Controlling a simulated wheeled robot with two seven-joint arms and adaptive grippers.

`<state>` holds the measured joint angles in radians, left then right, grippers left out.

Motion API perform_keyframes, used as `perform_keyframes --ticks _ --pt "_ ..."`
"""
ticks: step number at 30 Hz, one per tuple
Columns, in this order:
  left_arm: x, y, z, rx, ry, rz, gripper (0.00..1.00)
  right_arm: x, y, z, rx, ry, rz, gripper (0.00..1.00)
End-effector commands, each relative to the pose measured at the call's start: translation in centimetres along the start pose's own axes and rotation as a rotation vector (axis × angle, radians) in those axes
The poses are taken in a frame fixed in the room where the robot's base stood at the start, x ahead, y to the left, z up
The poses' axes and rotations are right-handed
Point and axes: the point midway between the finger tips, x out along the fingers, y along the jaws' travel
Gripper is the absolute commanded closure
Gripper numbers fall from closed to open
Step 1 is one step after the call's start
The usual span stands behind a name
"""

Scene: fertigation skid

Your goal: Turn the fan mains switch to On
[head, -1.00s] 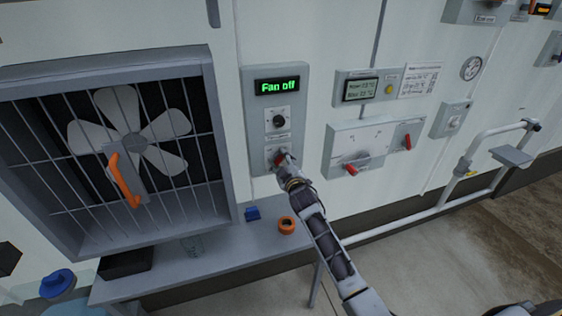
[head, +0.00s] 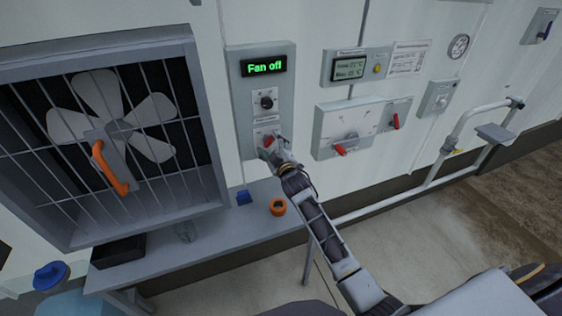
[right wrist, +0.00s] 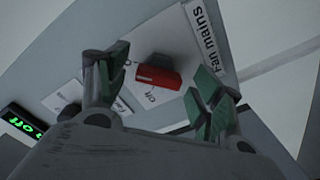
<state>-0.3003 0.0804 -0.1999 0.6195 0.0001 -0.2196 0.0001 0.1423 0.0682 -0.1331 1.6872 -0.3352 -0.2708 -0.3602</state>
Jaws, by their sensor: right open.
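The fan mains switch is a red handle (right wrist: 158,76) on a white plate in the right wrist view, beside a label reading "Fan mains" (right wrist: 203,36). "Off" is printed near the handle. In the head view the switch sits low on the grey fan control panel (head: 242,125), mostly hidden by my gripper. My right gripper (head: 271,146) is open at the switch. In the right wrist view its two green-padded fingers stand on either side of the handle, apart from it. The panel display (head: 264,66) reads "Fan off". My left gripper is not in view.
A black knob (head: 266,102) sits above the switch. A shelf (head: 215,226) below holds a blue item and an orange ring (head: 277,207). A box with red handles (head: 345,130) is at right.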

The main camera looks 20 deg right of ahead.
Motion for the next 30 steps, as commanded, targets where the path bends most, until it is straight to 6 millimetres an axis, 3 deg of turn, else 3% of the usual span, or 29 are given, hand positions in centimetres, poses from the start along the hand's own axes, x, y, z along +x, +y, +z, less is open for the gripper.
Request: perform_keyframes --ticks 30 --pt "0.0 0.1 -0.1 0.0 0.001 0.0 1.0 -9.0 -0.1 0.1 0.0 -0.002 -0.002 0.34"
